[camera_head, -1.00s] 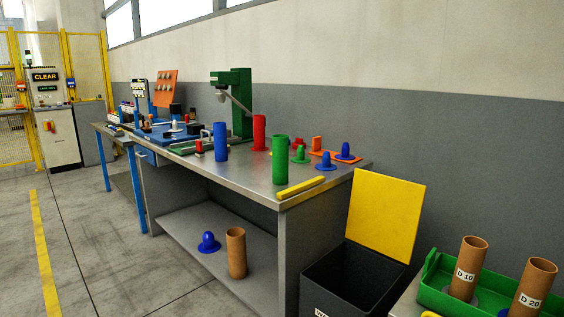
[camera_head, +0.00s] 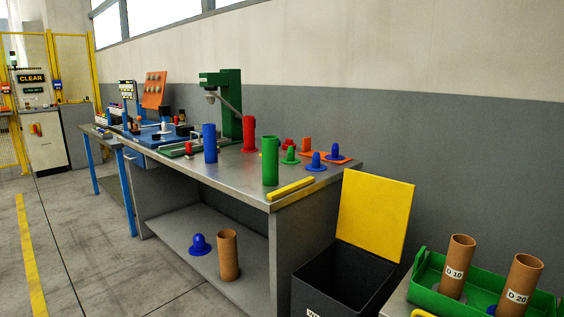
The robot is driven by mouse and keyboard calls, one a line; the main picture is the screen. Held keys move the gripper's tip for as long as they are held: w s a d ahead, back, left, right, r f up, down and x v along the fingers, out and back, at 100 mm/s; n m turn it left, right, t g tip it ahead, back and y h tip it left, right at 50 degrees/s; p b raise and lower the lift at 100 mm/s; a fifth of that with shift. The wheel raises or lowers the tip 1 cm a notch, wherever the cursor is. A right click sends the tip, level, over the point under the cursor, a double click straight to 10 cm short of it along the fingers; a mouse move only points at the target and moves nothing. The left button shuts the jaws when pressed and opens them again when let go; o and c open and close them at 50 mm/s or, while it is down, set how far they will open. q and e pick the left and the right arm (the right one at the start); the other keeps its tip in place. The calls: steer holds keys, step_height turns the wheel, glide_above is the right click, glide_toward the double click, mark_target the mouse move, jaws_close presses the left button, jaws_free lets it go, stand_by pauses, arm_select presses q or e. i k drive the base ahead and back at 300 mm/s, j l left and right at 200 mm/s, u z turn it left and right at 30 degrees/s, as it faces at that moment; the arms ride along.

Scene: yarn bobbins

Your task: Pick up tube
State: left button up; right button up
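Several tubes are in the head view. A blue tube (camera_head: 210,143), a red tube (camera_head: 249,133) and a green tube (camera_head: 270,160) stand upright on the metal workbench (camera_head: 225,183). A brown cardboard tube (camera_head: 228,255) stands on the bench's lower shelf beside a blue cone-like piece (camera_head: 199,244). Two brown tubes, marked D 10 (camera_head: 457,265) and D 20 (camera_head: 520,284), stand in a green tray (camera_head: 425,292) at the lower right. The frames do not show which tube is meant. Neither of my grippers is in view.
A black bin (camera_head: 340,283) with a raised yellow lid (camera_head: 374,215) stands between the bench and the green tray. A yellow bar (camera_head: 290,189) lies near the bench's front edge. A green press (camera_head: 232,100) stands at the back. Floor (camera_head: 90,255) at the left is clear.

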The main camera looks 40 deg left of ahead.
mark_target(270, 143)
steer(key=i+j+u, duration=0.1)
steer(key=i+j, duration=0.2)
steer(key=j, duration=0.2)
steer(key=i+j+u, duration=0.15)
steer(key=i+j, duration=0.2)
steer(key=j, duration=0.15)
